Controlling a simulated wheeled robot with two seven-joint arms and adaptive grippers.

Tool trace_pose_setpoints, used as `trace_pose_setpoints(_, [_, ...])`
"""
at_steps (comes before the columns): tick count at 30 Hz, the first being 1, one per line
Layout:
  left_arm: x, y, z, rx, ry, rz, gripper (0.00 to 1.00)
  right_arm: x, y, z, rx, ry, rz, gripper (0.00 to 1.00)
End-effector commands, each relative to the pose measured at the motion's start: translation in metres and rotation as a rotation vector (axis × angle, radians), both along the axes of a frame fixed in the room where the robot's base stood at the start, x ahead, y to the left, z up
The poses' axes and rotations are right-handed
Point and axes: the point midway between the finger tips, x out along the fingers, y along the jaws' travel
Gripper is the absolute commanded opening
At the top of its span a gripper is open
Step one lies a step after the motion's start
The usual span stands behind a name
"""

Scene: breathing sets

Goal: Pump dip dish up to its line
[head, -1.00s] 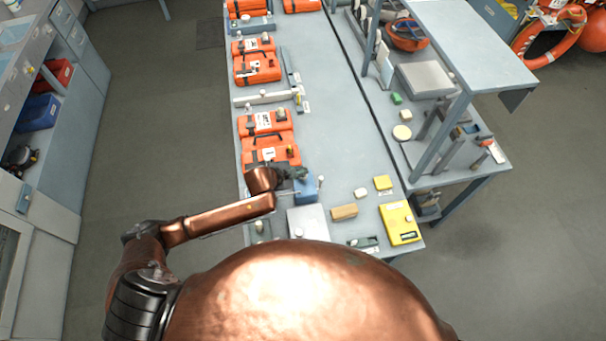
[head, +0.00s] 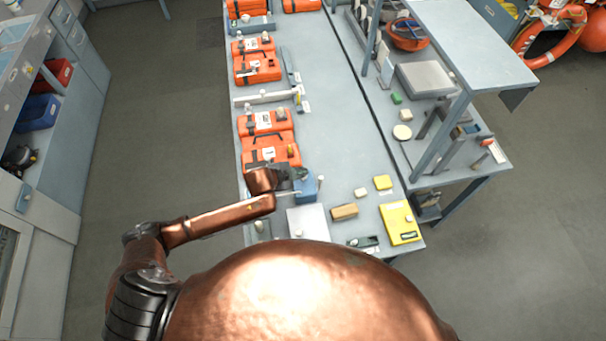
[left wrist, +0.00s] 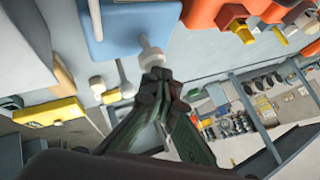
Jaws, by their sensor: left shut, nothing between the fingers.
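A blue block-like container (head: 306,190) stands on the bench beside the front orange case, and it also shows at the top of the left wrist view (left wrist: 112,22). A white stem with a rounded knob (left wrist: 150,52) sticks out from its side or top in the left wrist view. My left gripper (head: 294,174) is over the blue container. In the left wrist view its fingers (left wrist: 157,80) are shut and empty, with the tips right at the white knob; I cannot tell whether they touch it. I cannot make out a dish or its line. My right gripper is not in view.
Orange cases (head: 270,152) line the bench's left side. A pale grey plate (head: 308,222), a tan block (head: 344,211), a yellow instrument (head: 400,222) and a small yellow box (head: 382,182) lie nearby. A raised shelf (head: 470,50) stands at right. The middle of the bench is clear.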

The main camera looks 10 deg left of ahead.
Motion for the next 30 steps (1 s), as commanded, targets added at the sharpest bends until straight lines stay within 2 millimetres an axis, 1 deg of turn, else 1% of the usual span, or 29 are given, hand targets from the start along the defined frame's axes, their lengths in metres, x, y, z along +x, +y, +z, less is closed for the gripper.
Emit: trace_pose_setpoints(30, [-0.001,0.001,-0.014,0.002,0.004,0.001,0.00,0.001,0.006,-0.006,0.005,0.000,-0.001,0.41])
